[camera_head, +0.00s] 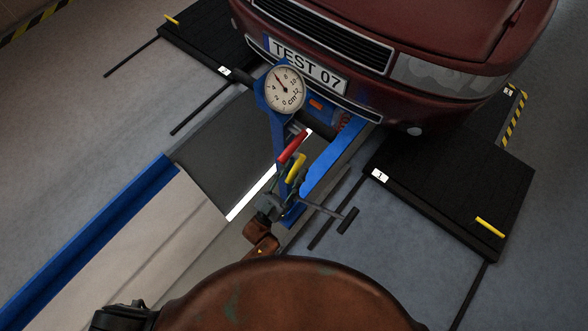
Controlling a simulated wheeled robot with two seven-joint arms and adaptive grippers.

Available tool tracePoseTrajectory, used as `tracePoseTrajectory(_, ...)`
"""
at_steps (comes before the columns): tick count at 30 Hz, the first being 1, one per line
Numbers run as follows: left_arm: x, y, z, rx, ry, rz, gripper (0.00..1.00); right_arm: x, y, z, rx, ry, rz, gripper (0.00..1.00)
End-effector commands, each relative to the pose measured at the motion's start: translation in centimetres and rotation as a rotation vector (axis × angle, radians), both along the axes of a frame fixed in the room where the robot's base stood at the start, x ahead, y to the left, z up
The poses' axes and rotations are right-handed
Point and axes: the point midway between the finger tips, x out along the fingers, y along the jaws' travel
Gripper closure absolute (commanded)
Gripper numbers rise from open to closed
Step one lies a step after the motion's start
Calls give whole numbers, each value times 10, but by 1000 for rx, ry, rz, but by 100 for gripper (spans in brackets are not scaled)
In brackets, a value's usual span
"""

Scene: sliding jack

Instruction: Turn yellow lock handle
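The yellow lock handle (296,168) is a short tilted lever on the blue sliding jack (278,135), just below and right of a longer red handle (291,147). My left gripper (279,204) is small and dark in the picture, close below the lower end of the yellow handle. I cannot tell whether it touches the handle or whether its fingers are open or shut. My brown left arm part shows just below it. My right gripper is not in view.
A round dial gauge (285,90) tops the jack. A dark red car (430,45) stands behind it. Black platforms (440,190) with small yellow levers (490,227) lie on either side. A dark pedal-like bar (347,220) sticks out right of my gripper. A blue rail (85,243) runs at left.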

Motion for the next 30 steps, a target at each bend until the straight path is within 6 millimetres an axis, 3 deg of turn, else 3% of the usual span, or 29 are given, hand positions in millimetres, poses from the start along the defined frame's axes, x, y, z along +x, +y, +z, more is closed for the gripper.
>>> tracePoseTrajectory(18, -71, 48, -63, 3, 3, 1, 66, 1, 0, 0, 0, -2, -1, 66)
tracePoseTrajectory(30, -80, 54, -69, 1, 2, 0, 66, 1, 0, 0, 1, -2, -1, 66)
